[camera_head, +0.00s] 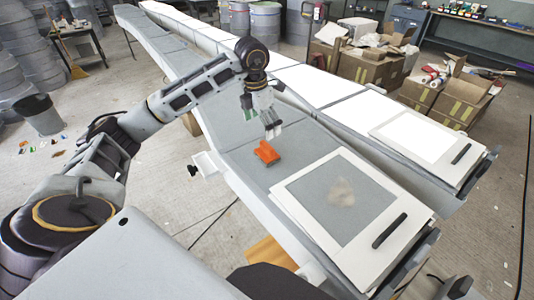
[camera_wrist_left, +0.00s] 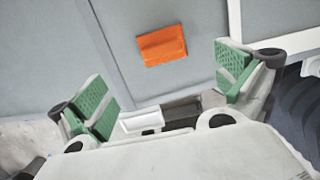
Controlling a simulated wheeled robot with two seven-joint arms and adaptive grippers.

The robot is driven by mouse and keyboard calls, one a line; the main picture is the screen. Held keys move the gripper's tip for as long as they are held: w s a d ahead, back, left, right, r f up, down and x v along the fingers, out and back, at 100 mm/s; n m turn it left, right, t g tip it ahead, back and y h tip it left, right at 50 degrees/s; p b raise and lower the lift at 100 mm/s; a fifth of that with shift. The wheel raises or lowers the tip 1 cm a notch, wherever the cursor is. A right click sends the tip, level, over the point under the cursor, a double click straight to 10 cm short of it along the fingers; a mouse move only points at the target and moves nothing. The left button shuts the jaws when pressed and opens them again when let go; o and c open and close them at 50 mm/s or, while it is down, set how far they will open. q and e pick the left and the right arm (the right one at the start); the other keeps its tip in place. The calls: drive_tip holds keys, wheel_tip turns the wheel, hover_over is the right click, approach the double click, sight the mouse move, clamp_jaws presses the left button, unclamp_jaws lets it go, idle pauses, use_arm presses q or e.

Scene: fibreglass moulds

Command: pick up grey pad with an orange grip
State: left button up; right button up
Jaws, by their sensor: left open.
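The orange grip (camera_head: 266,153) lies on the grey mould surface, left of a framed panel. It also shows in the left wrist view (camera_wrist_left: 162,45), upper middle. I cannot tell its grey pad apart from the grey surface under it. My left gripper (camera_head: 261,116) is open and empty, above and just behind the grip in the head view. In the left wrist view its green-padded fingers (camera_wrist_left: 165,88) are spread wide, with the orange grip beyond them, roughly between their lines. Nothing touches the grip. My right gripper is not clearly in view.
A white-framed panel (camera_head: 297,203) with a pale smudge and black handle lies on the mould's near end. A second long mould (camera_head: 345,105) runs alongside. Cardboard boxes (camera_head: 360,66) stand behind. A small white tray (camera_head: 208,166) sits by the mould's left edge.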

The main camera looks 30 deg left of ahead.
sight(265, 145)
use_arm(q)
drive_tip(key=f, duration=0.6)
drive_tip(key=shift+w+d, duration=0.15)
drive_tip(key=shift+w, duration=0.2)
drive_tip(key=shift+f, duration=0.2)
use_arm(e)
drive_tip(key=shift+s+a+r, duration=0.15)
drive_tip(key=shift+a+r, duration=0.05)
drive_tip(key=shift+a, duration=0.15)
use_arm(q)
drive_tip(key=shift+f, duration=0.1)
